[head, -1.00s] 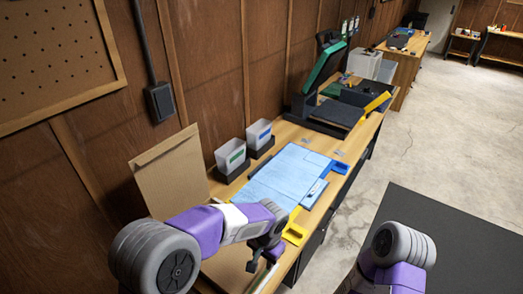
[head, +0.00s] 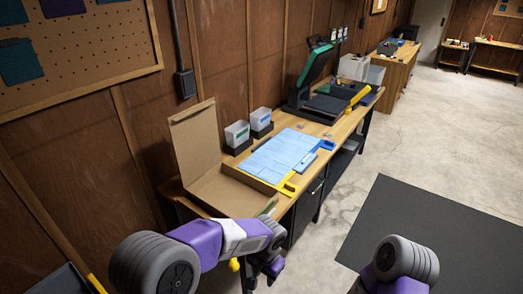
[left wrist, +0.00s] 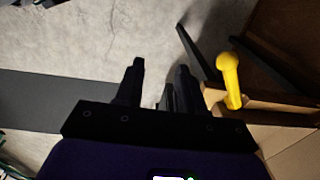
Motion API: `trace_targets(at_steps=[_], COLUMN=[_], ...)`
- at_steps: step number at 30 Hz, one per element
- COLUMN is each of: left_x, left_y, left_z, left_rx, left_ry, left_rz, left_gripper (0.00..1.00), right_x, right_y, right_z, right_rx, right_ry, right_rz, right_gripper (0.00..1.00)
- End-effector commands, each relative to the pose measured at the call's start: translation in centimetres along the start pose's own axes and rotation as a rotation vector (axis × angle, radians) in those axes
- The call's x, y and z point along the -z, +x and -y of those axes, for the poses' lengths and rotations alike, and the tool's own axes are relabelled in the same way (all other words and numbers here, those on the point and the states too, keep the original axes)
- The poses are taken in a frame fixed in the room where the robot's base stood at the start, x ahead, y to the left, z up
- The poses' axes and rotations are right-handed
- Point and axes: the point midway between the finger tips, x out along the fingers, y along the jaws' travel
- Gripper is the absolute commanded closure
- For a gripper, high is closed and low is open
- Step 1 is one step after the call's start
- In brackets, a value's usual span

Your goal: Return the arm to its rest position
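My left arm comes in from the lower left of the head view, and its dark gripper (head: 268,272) hangs in front of the workbench's near edge. In the left wrist view the two black fingers of my left gripper (left wrist: 160,82) stand apart, with nothing held between them and grey floor behind. My right arm (head: 400,265) shows only partly at the lower right of the head view; its gripper is out of sight.
The workbench (head: 345,125) bears an open cardboard box (head: 193,140), blue sheets (head: 280,155), two bins and a green-black press (head: 318,80). A yellow knob (left wrist: 228,75) is close right of my left gripper. A dark mat (head: 430,225) lies on open floor.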

Motion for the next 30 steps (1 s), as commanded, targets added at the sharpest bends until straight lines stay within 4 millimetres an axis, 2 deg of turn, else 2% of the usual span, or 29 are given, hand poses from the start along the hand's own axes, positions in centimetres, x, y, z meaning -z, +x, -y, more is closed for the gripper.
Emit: trace_targets(at_steps=[1, 5, 11, 14, 19, 24, 27, 30], left_x=[-0.8, -2.1, -5.2, -7.4, -13.1, -17.6, -19.0, -19.5], left_y=[1.7, 5.1, 10.6, 13.6, 18.7, 21.1, 21.6, 21.8], left_z=[0.3, 0.4, 0.2, 0.0, -0.8, -1.4, -1.6, -1.6], left_rx=[-0.028, -0.102, -0.222, -0.286, -0.384, -0.400, -0.394, -0.388], left_ry=[-0.023, -0.075, -0.197, -0.294, -0.548, -0.755, -0.818, -0.843], left_rz=[0.013, 0.008, -0.005, -0.017, -0.048, -0.074, -0.083, -0.089], left_gripper=[0.62, 0.62, 0.62, 0.62, 0.62, 0.62, 0.62, 0.62], right_x=[0.1, 0.2, 0.1, 0.1, 0.1, 0.1, 0.1, 0.1], right_y=[0.0, 0.0, 0.0, 0.0, 0.0, 0.0, 0.0, 0.0], right_z=[0.0, 0.0, 0.0, 0.0, 0.0, 0.0, 0.0, 0.0], right_rx=[0.000, 0.000, 0.000, 0.000, 0.000, 0.000, 0.000, 0.000], right_ry=[0.000, -0.001, -0.001, 0.000, 0.000, 0.000, 0.000, 0.000], right_rz=[-0.002, -0.004, -0.003, -0.002, -0.003, -0.003, -0.003, -0.003], right_gripper=[0.66, 0.66, 0.66, 0.66, 0.66, 0.66, 0.66, 0.66])
